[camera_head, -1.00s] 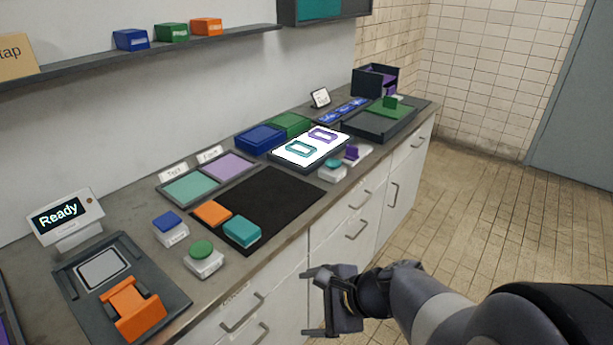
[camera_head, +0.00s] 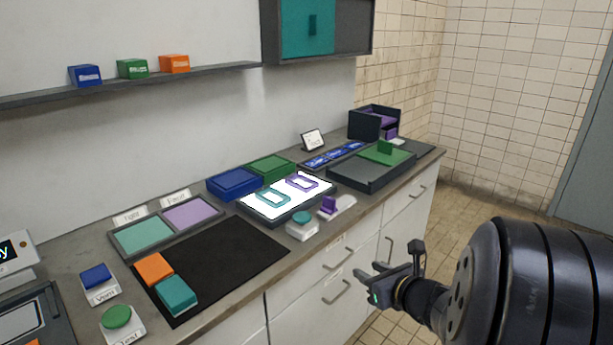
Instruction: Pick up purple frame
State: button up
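The purple frame (camera_head: 302,182) is a small rectangular ring. It lies flat on a bright white lit panel (camera_head: 272,209) in a dark tray on the counter. A teal frame (camera_head: 272,197) lies on the same panel, to its left and nearer. My gripper (camera_head: 366,282) is in front of the counter's drawers, below the counter top, to the right of and nearer than the panel. Its fingers point left, look apart and hold nothing. It is well apart from the purple frame.
A teal button (camera_head: 302,222) and a purple switch (camera_head: 328,205) stand at the panel's front edge. Blue (camera_head: 233,183) and green (camera_head: 270,167) trays sit behind it. A black mat (camera_head: 222,262) lies left, a dark tray with a green block (camera_head: 385,152) right. The floor on the right is clear.

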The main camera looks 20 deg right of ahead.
aim_at(305, 184)
jog(key=i+l+u, duration=0.1)
jog(key=l, duration=0.25)
jog(key=i+l+u, duration=0.25)
jog(key=l, duration=0.45)
jog(key=i+l+u, duration=0.1)
jog(key=l, duration=0.25)
jog(key=i+l+u, duration=0.1)
jog(key=i+u, duration=0.15)
jog(key=i, duration=0.55)
